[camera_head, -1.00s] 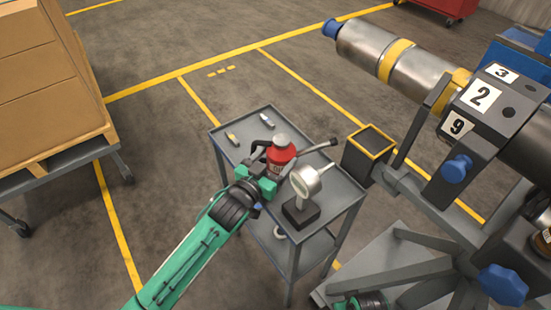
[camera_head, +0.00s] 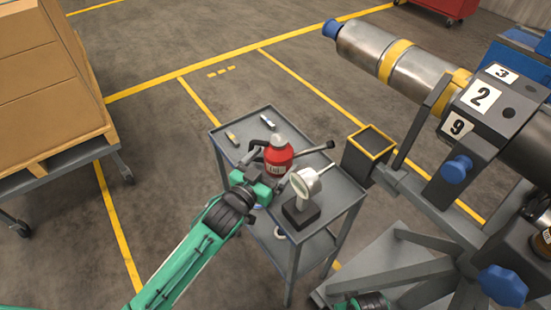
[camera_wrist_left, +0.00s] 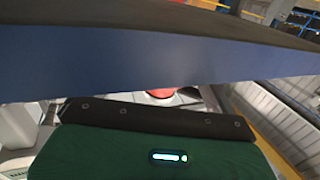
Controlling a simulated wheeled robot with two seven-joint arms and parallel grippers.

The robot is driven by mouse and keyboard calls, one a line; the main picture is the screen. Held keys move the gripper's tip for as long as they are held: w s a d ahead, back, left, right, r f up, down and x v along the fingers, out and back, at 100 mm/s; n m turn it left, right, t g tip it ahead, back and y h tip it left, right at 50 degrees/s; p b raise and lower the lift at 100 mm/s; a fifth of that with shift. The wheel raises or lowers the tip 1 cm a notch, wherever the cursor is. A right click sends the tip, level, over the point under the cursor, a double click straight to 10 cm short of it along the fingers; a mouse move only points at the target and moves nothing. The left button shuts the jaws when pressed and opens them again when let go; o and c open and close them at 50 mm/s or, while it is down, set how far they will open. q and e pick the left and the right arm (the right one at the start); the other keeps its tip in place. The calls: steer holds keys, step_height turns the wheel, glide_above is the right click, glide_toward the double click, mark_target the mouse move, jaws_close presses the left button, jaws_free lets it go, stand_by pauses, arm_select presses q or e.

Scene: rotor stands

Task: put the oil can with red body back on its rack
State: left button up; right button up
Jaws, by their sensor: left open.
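The red-bodied oil can (camera_head: 277,157) is on the top of the grey cart, with a dark handle to its left and a long dark spout to the right. My left gripper (camera_head: 268,184) is open, close against the near side of the can. Whether it touches is unclear. In the left wrist view a small red patch (camera_wrist_left: 160,93), likely the can, shows below a wide blue-grey band that hides most of the scene. A black open box with a yellow rim (camera_head: 385,153) on the stand may be the rack; I cannot tell. My right gripper does not show.
A gauge with a white dial (camera_head: 306,184) stands close to the right of the can and gripper. Two small tools (camera_head: 267,121) lie at the cart's far side. The rotor stand (camera_head: 425,235) fills the right. A box pallet (camera_head: 40,155) is at left.

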arm_select(q)
steer(key=v, duration=1)
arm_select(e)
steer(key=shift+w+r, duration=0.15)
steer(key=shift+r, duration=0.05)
